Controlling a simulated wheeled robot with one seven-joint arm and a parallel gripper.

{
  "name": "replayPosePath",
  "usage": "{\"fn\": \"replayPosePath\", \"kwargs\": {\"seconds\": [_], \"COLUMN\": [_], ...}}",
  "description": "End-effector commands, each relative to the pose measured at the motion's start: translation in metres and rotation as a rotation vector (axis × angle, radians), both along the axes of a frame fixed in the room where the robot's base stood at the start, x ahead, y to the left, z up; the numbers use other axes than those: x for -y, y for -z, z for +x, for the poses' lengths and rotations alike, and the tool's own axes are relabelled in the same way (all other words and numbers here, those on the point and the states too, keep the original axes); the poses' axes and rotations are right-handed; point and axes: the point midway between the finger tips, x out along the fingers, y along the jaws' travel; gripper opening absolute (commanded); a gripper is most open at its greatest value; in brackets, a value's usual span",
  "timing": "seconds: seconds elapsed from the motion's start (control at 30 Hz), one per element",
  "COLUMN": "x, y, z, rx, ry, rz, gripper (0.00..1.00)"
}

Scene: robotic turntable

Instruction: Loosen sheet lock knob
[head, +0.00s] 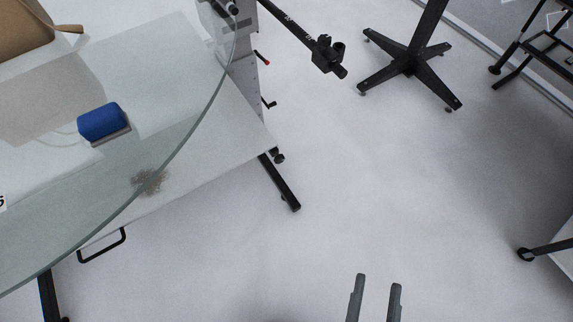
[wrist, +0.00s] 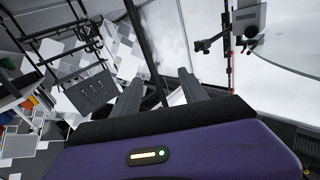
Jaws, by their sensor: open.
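The sheet lock knob cannot be told for certain. In the head view a black clamp with small knobs (head: 328,55) sits at the end of a black bar at top middle. A red-tipped lever (head: 262,59) and a black crank handle (head: 268,103) stick out from the grey column (head: 243,82). My gripper (head: 379,284) is at the bottom right of centre, open and empty, over bare floor and well apart from these parts. In the wrist view my gripper (wrist: 160,84) has its fingers spread, and a dark fitting (wrist: 212,43) shows to their upper right.
A white panel with a black handle (head: 103,246) lies below. A black stand base (head: 411,64) is at top right. The middle floor is clear.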

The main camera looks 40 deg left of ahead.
Motion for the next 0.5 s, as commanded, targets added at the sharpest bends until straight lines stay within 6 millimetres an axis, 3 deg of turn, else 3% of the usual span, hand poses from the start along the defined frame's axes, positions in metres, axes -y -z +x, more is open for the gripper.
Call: {"fn": "replayPosePath", "kwargs": {"seconds": [0.03, 0.1, 0.3, 0.5], "x": [-0.020, -0.049, -0.136, -0.217], "y": [0.021, 0.039, 0.085, 0.125], "z": [0.018, 0.037, 0.089, 0.128], "rx": [0.031, 0.060, 0.109, 0.097], "ry": [-0.057, -0.140, -0.399, -0.650], "rz": [0.010, 0.022, 0.034, -0.001], "gripper": [0.51, 0.51, 0.51, 0.51]}}
